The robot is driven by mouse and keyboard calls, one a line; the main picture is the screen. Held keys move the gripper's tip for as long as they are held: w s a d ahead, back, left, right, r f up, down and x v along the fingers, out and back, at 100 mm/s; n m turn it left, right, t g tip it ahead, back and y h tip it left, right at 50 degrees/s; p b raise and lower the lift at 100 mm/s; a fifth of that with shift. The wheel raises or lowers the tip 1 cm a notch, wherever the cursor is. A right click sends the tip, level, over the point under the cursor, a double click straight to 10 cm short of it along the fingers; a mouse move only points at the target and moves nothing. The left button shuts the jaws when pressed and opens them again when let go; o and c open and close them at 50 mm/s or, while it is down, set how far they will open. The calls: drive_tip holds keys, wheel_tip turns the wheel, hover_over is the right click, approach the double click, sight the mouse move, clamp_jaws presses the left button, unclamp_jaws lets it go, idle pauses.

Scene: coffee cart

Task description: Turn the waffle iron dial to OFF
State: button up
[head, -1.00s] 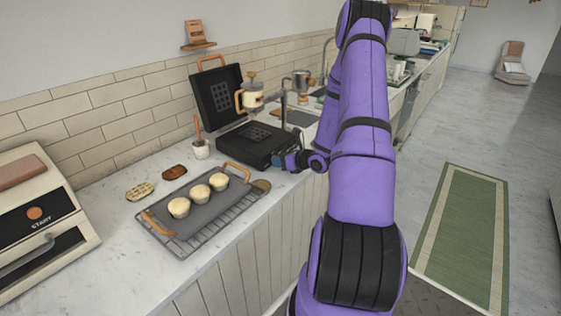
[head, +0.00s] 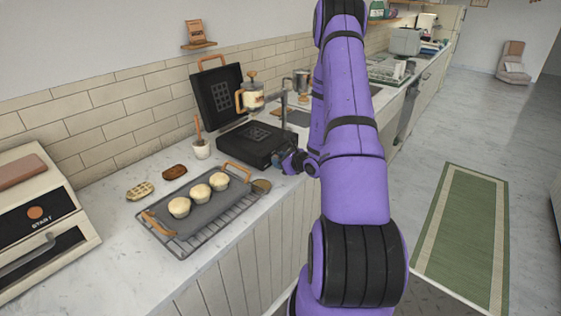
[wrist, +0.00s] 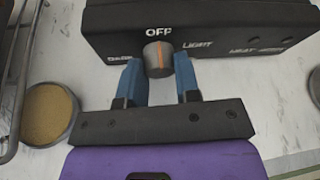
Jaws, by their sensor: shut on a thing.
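The waffle iron (head: 258,146) stands open on the counter, its lid (head: 217,95) raised at the back. Its grey dial (wrist: 158,58) is on the front face, below the printed word OFF (wrist: 158,32). The dial's orange line runs nearly upright, its top end towards OFF. DARK and LIGHT are printed to the left and right. My gripper (wrist: 159,72) is shut on the dial, with one blue finger on each side. In the head view my gripper (head: 284,160) is at the iron's right front side, and the dial is hidden there.
A wire rack with a grey tray (head: 200,207) of muffins stands left of my gripper. A round brown disc (wrist: 50,113) lies near the rack. A French press (head: 251,93) and a tap (head: 284,110) are behind the iron. The floor right of the counter is open, with a green rug (head: 460,230).

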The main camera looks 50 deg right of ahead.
drive_tip(key=o, duration=0.9)
drive_tip(key=v, duration=1)
drive_tip(key=shift+s+r, duration=0.15)
drive_tip(key=shift+s, duration=0.25)
